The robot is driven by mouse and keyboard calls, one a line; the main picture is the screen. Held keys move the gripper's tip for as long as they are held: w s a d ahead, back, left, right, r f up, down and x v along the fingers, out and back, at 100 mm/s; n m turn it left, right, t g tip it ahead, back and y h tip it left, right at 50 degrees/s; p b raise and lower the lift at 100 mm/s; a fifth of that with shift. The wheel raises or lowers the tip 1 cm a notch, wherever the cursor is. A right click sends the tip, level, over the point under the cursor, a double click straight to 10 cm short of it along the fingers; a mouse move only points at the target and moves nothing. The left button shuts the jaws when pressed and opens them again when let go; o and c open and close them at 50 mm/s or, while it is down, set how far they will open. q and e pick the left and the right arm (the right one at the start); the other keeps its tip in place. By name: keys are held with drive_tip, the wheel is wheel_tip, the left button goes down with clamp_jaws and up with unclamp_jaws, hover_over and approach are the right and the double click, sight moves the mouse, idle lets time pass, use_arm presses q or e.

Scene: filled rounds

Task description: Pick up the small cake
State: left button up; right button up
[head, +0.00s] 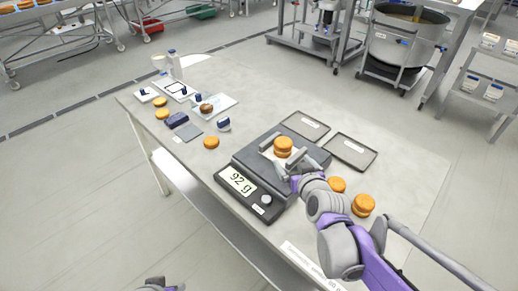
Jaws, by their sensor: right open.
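A small round cake (283,143), golden-orange with a paler band around its middle, sits on the plate of a dark scale (240,181). The scale's display (239,182) reads 92 g. My right gripper (284,153) is open at the cake, with a grey finger on either side of it. I cannot tell whether the fingers touch the cake.
More golden rounds lie on the table, two near my right arm (337,185) (363,205), others at left (211,142). Two dark trays (305,125) (349,152) lie behind the scale. The table's right side is mostly clear.

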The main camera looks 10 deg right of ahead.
sight(286, 149)
drive_tip(key=x, duration=0.5)
drive_tip(key=shift+w, duration=0.2)
drive_tip(key=x, duration=0.5)
drive_tip(key=shift+w+d+r, duration=0.2)
drive_tip(key=shift+w+d, duration=0.05)
drive_tip(key=shift+w, duration=0.15)
drive_tip(key=c, duration=0.8)
